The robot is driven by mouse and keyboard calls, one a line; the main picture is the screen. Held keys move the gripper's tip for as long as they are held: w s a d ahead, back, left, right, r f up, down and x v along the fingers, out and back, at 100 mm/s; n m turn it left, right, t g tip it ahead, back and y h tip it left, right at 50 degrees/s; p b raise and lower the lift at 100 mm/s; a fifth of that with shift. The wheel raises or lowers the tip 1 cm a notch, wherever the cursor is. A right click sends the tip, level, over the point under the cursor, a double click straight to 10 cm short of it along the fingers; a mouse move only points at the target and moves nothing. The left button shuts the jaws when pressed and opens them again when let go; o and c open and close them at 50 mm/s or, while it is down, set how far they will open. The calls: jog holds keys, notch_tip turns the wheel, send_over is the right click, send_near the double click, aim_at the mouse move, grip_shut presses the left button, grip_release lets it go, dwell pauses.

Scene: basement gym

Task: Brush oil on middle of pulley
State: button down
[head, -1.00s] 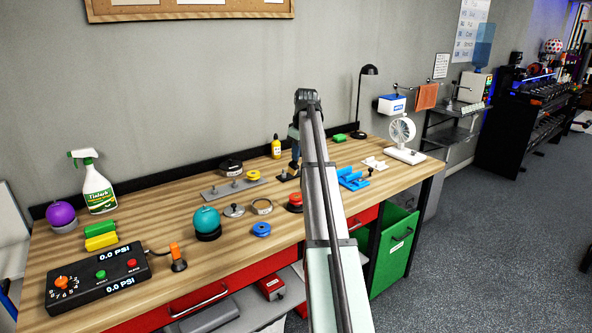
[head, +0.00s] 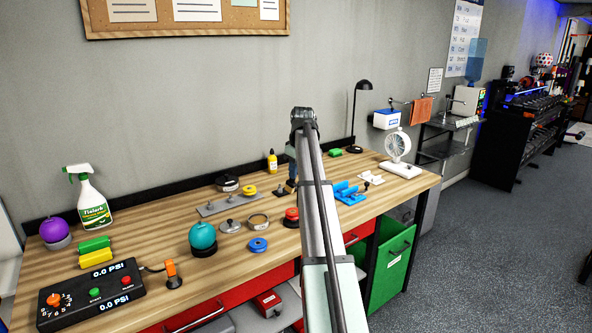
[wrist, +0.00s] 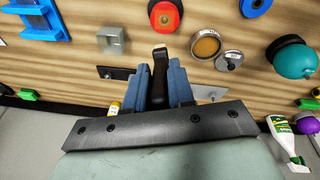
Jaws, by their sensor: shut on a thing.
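My gripper (wrist: 163,82) is shut on a black handle (wrist: 158,75) with a pale tip, which looks like the brush. It is held above the table, and its tip points toward the front edge. In the head view my arm partly hides it. A red pulley-like wheel (head: 291,218) stands near the arm, also in the wrist view (wrist: 165,14). A blue wheel (head: 258,245) lies farther forward, and a yellow wheel (head: 249,190) sits on a grey plate (head: 215,208). A round dish with a tan inside (wrist: 205,44) lies beside the brush tip. I cannot tell which wheel is the pulley.
A yellow bottle (head: 272,162) stands at the back. A silver lidded piece (head: 230,226), teal ball (head: 202,236), blue bracket (head: 349,193) and metal block (wrist: 112,40) are around. A spray bottle (head: 90,208), control box (head: 90,293) and fan (head: 398,150) stand farther out.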

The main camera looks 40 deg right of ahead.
jog(key=shift+s+f, duration=2)
jog(key=shift+f, duration=1.7)
jog(key=shift+w+r, duration=0.65)
jog(key=shift+r, duration=0.7)
jog(key=shift+w+r, duration=0.7)
jog(key=shift+r, duration=0.7)
jog(key=shift+w+r, duration=0.65)
jog(key=shift+r, duration=0.7)
notch_tip(320, 180, up, 4)
jog(key=s, duration=0.3)
jog(key=shift+s+x, duration=0.2)
jog(key=shift+x, duration=1.05)
jog(key=shift+s+x, duration=0.2)
jog(key=shift+x, duration=1.05)
jog(key=shift+a, duration=0.2)
